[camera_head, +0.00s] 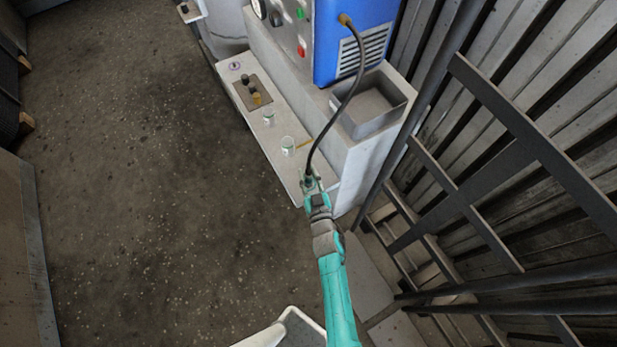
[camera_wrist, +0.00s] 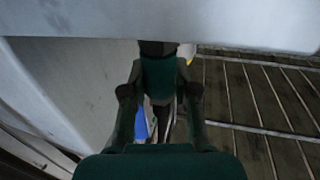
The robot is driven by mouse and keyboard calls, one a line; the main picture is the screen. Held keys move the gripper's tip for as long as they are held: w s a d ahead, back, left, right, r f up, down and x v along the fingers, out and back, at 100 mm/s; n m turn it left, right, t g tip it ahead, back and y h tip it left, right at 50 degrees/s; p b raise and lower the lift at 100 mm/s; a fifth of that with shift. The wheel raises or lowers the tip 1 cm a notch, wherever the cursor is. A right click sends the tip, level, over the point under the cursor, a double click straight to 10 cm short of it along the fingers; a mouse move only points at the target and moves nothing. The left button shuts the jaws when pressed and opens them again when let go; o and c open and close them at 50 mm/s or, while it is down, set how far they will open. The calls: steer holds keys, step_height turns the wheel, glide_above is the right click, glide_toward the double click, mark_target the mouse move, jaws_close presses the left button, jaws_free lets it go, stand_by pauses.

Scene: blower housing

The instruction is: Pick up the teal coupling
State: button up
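The teal coupling (camera_wrist: 158,82) shows in the wrist view as a short dark teal cylinder with a black part at its far end. It sits between the two fingertips of my gripper (camera_wrist: 158,72), and I see no clear gap on either side. In the head view my gripper (camera_head: 311,184) is at the lower end of the black hose (camera_head: 339,116), over the near end of the pale bench ledge. The coupling is too small there to make out well, and the fingers partly hide it.
The hose runs up to a blue machine (camera_head: 352,30). A grey open bin (camera_head: 367,127) stands on the bench. Clear cups (camera_head: 288,146) and a brown tray (camera_head: 252,92) with small parts are on the ledge. Dark metal bars (camera_head: 500,130) stand at right; the floor (camera_head: 140,180) at left is free.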

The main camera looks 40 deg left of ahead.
jaws_close()
steer(key=shift+r, duration=0.1)
steer(key=shift+r, duration=4.8)
steer(key=shift+r, duration=0.1)
steer(key=shift+d, duration=0.1)
